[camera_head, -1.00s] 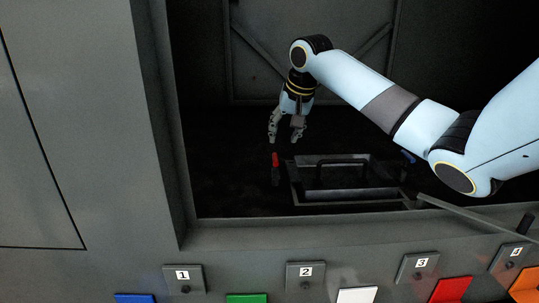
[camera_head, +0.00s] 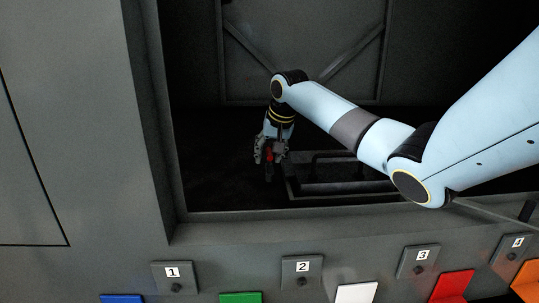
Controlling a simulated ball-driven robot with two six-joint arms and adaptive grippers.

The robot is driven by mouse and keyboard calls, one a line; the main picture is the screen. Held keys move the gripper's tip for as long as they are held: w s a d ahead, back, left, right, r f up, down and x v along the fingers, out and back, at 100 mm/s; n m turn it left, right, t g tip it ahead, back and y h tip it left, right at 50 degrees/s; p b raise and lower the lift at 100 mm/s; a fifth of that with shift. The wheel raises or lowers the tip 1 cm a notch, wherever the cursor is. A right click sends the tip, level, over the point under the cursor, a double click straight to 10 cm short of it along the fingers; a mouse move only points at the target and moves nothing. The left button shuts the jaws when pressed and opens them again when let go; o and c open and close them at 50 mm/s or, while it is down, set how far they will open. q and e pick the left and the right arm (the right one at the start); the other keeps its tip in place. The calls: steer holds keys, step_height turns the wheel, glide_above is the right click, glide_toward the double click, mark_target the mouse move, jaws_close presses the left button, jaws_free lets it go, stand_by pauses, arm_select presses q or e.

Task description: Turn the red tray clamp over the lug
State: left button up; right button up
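The red tray clamp (camera_head: 268,157) stands upright at the left front corner of the metal tray (camera_head: 330,188) inside the dark enclosure. My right gripper (camera_head: 269,158) is lowered over it from above, one finger on each side of the red handle. The fingers look apart; whether they touch the handle is too small and dark to tell. The lug cannot be made out. My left gripper is not in view.
The tray has a dark handle (camera_head: 335,156) just right of my gripper. My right arm covers the tray's right end. The enclosure's front sill (camera_head: 240,226) and left wall (camera_head: 152,110) frame the opening. Numbered plates and coloured flaps line the front below.

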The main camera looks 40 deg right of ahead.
jaws_close()
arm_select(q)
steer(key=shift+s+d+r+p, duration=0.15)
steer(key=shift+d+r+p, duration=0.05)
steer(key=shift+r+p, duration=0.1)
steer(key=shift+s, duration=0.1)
arm_select(e)
steer(key=shift+n, duration=0.3)
steer(key=shift+a, duration=0.1)
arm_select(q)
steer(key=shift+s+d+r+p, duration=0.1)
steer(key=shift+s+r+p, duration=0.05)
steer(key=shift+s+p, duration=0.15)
